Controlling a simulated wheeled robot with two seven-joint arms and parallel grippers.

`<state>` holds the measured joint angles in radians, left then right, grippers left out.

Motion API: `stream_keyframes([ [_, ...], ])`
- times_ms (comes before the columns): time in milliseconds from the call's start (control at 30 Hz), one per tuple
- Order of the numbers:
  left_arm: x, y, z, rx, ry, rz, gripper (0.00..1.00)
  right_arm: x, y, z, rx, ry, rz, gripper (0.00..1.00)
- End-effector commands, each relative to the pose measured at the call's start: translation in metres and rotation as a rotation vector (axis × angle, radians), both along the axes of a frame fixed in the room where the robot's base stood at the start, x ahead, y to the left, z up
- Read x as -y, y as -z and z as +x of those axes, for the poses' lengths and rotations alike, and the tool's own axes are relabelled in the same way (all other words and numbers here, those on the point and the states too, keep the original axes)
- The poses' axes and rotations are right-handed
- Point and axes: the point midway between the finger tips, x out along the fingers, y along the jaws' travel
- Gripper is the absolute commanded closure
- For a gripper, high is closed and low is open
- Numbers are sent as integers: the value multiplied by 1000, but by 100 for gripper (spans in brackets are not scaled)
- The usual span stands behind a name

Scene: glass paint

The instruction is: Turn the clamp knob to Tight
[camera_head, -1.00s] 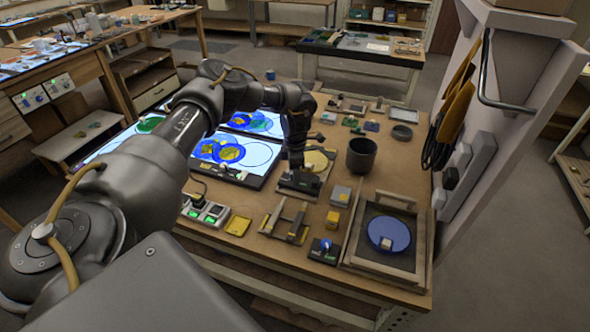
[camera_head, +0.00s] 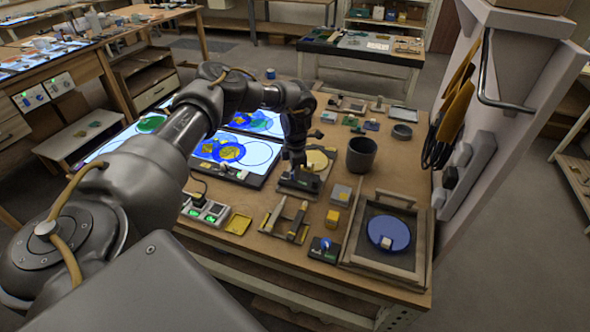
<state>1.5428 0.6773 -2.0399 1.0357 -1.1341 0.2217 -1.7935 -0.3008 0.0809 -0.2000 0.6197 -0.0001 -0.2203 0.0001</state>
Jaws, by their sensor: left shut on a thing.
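A dark clamp block (camera_head: 300,184) sits on the wooden bench, in front of a yellow disc (camera_head: 318,160). My left gripper (camera_head: 297,167) points down onto the top of the block. Its fingers are shut on a small part there, which I take to be the clamp knob. The fingers and wrist hide the knob, so its angle and any Tight marking cannot be read. My right gripper is not in view.
A dark cup (camera_head: 361,155) stands right of the clamp. A blue disc (camera_head: 388,233) lies in a framed tray at the front right. A small box with a blue knob (camera_head: 325,249), a yellow block and lit panels (camera_head: 235,155) are nearby.

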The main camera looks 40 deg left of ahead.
Motion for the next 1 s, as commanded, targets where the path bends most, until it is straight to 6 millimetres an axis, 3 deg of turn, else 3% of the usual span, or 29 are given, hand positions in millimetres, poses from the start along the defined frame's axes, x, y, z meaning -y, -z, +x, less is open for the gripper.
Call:
stream_keyframes([
  [1000, -1, -1, 0, 0, -952, -1, 96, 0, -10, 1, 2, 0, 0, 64],
])
